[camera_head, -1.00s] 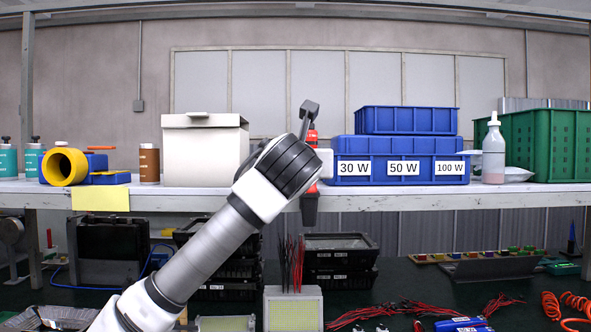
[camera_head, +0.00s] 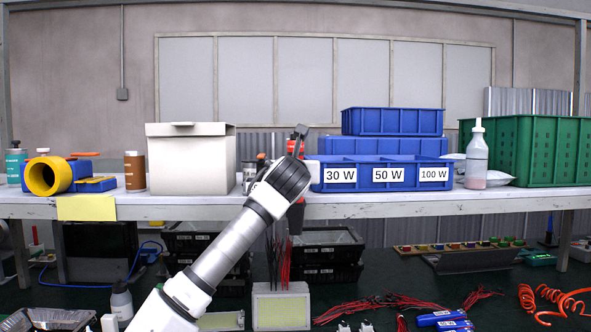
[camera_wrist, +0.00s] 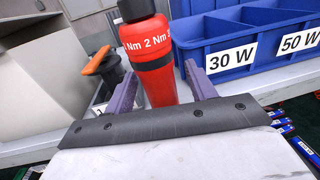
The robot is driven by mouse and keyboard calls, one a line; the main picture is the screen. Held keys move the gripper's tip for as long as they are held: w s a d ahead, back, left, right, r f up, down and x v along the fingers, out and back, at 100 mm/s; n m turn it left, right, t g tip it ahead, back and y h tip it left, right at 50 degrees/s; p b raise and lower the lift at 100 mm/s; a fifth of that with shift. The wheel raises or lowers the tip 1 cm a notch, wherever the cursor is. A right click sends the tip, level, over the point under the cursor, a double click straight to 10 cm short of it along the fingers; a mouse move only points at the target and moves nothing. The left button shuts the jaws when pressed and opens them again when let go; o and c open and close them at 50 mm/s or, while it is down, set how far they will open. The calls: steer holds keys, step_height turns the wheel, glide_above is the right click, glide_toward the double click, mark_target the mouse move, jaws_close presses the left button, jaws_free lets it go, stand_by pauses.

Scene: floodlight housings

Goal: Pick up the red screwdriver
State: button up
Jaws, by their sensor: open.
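The red screwdriver (camera_wrist: 153,62) stands nearly upright in the wrist view, with a black top and white lettering reading "Nm 2 Nm". My gripper (camera_wrist: 163,80) is open, with one purple finger on each side of the screwdriver's lower body. I cannot tell whether either finger touches it. Its lower end is hidden behind the dark gripper edge. In the head view the screwdriver (camera_head: 297,147) shows only as a red patch behind my wrist, at the shelf between the white box and the blue bins. My fingers are hidden there.
Close right is a blue bin (camera_head: 375,187) labelled 30 W, 50 W and 100 W. On the left are a white box (camera_head: 190,165) and, in the wrist view, an orange-handled tool (camera_wrist: 97,60). Black crates and red wires lie below the shelf (camera_head: 400,210).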

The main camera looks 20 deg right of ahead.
steer(key=shift+w, duration=0.1)
steer(key=shift+c, duration=0.3)
steer(key=c, duration=1.1)
